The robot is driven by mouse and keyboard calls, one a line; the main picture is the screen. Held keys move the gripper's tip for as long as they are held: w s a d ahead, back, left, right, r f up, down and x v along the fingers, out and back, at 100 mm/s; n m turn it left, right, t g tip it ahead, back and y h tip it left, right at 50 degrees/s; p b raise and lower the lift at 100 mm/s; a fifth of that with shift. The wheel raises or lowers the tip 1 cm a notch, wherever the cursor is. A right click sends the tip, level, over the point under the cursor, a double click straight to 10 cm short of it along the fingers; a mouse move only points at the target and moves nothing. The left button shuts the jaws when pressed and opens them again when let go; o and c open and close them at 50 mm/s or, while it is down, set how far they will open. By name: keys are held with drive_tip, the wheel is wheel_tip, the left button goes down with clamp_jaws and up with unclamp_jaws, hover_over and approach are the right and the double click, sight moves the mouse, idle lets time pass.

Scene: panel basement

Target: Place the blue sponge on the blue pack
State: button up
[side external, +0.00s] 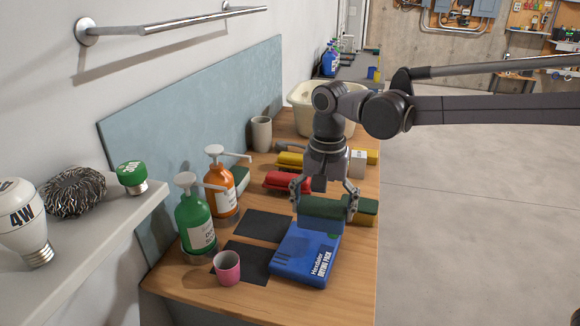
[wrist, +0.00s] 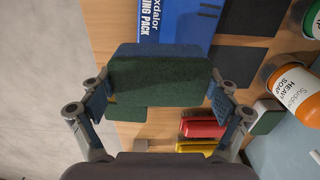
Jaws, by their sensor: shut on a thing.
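The blue sponge (side external: 324,208) has a dark green top and blue body. My gripper (side external: 324,200) is shut on it, with a finger at each end. In the wrist view, the sponge's green face (wrist: 160,82) fills the middle between the fingers of my gripper (wrist: 160,100). The blue pack (side external: 303,255) lies flat on the wooden bench, its printed edge facing the front right. The sponge is at the pack's far end and hides part of it. I cannot tell whether they touch. The pack also shows in the wrist view (wrist: 178,20).
A yellow sponge with a green top (side external: 364,211) lies just right of the held sponge. Red (side external: 286,182) and yellow (side external: 290,160) items lie behind. Two pump bottles, green (side external: 195,225) and orange (side external: 222,190), and a pink cup (side external: 227,268) stand left. Dark mats (side external: 262,225) lie beside the pack.

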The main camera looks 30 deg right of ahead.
sight(308, 227)
drive_tip(key=a+f, duration=0.1)
drive_tip(key=a, duration=0.2)
drive_tip(key=shift+w+f, duration=0.2)
drive_tip(key=shift+f, duration=2.25)
drive_tip(key=o, duration=0.5)
drive_tip(key=shift+f, duration=0.1)
